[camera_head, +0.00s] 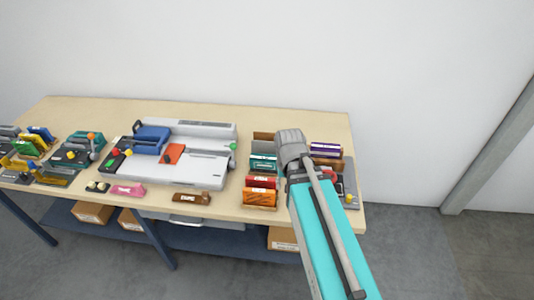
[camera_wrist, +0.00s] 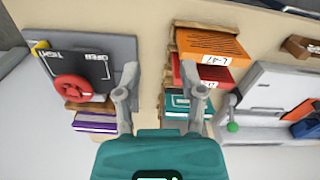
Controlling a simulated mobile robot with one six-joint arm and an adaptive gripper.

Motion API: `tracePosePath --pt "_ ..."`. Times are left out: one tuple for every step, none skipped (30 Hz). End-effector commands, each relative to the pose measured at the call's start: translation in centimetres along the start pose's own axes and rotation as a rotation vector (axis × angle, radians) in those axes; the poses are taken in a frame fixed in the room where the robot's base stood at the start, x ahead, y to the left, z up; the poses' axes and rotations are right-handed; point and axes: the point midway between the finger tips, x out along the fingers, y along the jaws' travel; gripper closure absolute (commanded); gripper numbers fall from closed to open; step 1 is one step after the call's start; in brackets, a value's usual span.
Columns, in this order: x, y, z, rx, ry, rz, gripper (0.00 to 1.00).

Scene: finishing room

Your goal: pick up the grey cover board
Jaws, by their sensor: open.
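My gripper (camera_head: 291,150) is over the right part of the table, above the gap between two rows of boards. In the wrist view its two fingers (camera_wrist: 161,98) are spread with nothing between them. A pale grey strip (camera_head: 262,147), which may be the grey cover board, shows in the left row behind a teal board (camera_head: 263,162). In the wrist view, the teal board (camera_wrist: 178,100) is beside a finger, and I cannot make out a grey board past it; my gripper may hide it.
Red (camera_wrist: 205,74) and orange (camera_wrist: 210,44) boards share that row. A black clamp plate with a red knob (camera_wrist: 72,88) and a purple board (camera_wrist: 95,122) stand on the other side. A large pale machine (camera_head: 190,168) fills the table's middle.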

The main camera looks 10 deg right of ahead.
Motion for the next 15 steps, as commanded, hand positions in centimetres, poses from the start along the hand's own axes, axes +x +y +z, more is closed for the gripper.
tracePosePath --pt "-0.5 -0.2 -1.3 0.047 0.000 0.000 0.49" --pt "-0.6 -0.3 -1.8 0.080 0.000 0.000 0.49" --pt "-0.8 -0.4 -2.6 0.128 0.000 0.000 0.49" --pt "-1.0 -0.5 -3.3 0.167 0.000 0.000 0.49" --pt "-1.2 -0.6 -3.9 0.207 0.000 0.000 0.49" --pt "-1.4 -0.7 -4.8 0.261 0.000 0.000 0.49" --pt "-1.6 -0.9 -5.4 0.302 0.000 0.000 0.49" --pt "-1.8 -1.0 -6.1 0.343 0.000 0.000 0.49" --pt "-2.0 -1.2 -6.9 0.399 0.000 0.000 0.49" --pt "-2.2 -1.3 -7.5 0.441 0.000 0.000 0.49" --pt "-2.3 -1.4 -8.2 0.483 0.000 0.000 0.49" --pt "-2.6 -1.6 -9.0 0.539 0.000 0.000 0.49" --pt "-2.7 -1.7 -9.7 0.581 0.000 -0.001 0.49" --pt "-2.9 -1.8 -10.3 0.622 0.000 -0.001 0.49" --pt "-3.1 -1.9 -11.2 0.679 0.000 -0.001 0.49"
